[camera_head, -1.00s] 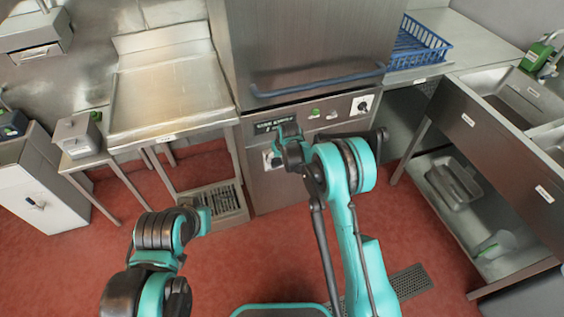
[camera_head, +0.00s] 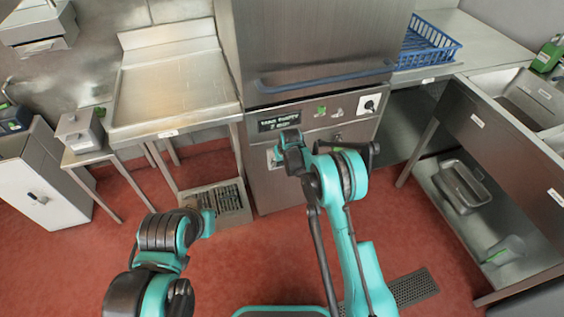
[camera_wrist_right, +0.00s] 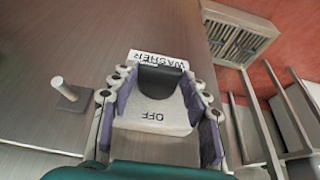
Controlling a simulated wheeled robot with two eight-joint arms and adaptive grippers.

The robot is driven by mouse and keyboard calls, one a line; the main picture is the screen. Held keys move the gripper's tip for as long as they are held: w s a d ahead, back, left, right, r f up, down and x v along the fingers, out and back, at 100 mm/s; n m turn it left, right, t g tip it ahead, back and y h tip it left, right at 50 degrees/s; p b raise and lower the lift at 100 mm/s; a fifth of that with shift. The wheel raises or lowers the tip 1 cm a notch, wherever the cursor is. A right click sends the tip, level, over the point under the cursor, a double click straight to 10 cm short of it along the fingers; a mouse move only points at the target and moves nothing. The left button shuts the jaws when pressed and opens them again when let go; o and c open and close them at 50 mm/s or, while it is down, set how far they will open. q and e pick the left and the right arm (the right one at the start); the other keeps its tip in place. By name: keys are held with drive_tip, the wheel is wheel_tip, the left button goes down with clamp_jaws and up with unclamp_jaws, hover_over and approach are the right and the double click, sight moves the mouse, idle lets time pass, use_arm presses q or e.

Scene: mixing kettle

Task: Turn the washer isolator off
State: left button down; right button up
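The washer isolator (camera_wrist_right: 155,119) is a pale plate marked OFF with a dark rounded part (camera_wrist_right: 162,80) at its far end, beside a WASHER label (camera_wrist_right: 140,59) in the right wrist view. In the head view, a pale edge of it (camera_head: 272,159) shows low on the washer's front panel. My right gripper (camera_wrist_right: 160,98) is open, with a finger on either side of the isolator. I cannot tell whether they touch it. In the head view the right gripper (camera_head: 287,145) partly hides the isolator. My left arm shows at lower left, but its gripper is not visible.
The washer panel has a dark display (camera_head: 279,124), a green button (camera_head: 321,111) and a rotary knob (camera_head: 369,104) below a blue handle bar (camera_head: 328,80). A peg (camera_wrist_right: 70,95) sticks out near the gripper.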

drive_tip(key=shift+c, duration=1.2)
drive_tip(key=shift+a, duration=0.1)
drive_tip(key=h, duration=0.1)
drive_tip(key=t+h, duration=0.1)
drive_tip(key=shift+s+a+n+h, duration=0.15)
drive_tip(key=shift+a+n+h, duration=0.15)
drive_tip(key=shift+a+h, duration=0.1)
drive_tip(key=shift+s+a+f+n+t+h, duration=0.15)
drive_tip(key=shift+t+h, duration=0.1)
drive_tip(key=shift+h, duration=0.3)
drive_tip(key=shift+w+n+t+h, duration=0.1)
drive_tip(key=shift+t+h, duration=0.1)
drive_tip(key=shift+h, duration=0.4)
drive_tip(key=shift+s+a+f+n+t+h, duration=0.15)
drive_tip(key=shift+t+h, duration=0.1)
drive_tip(key=shift+h, duration=0.3)
drive_tip(key=shift+w, duration=0.1)
drive_tip(key=o, duration=1.2)
drive_tip(key=shift+c, duration=0.2)
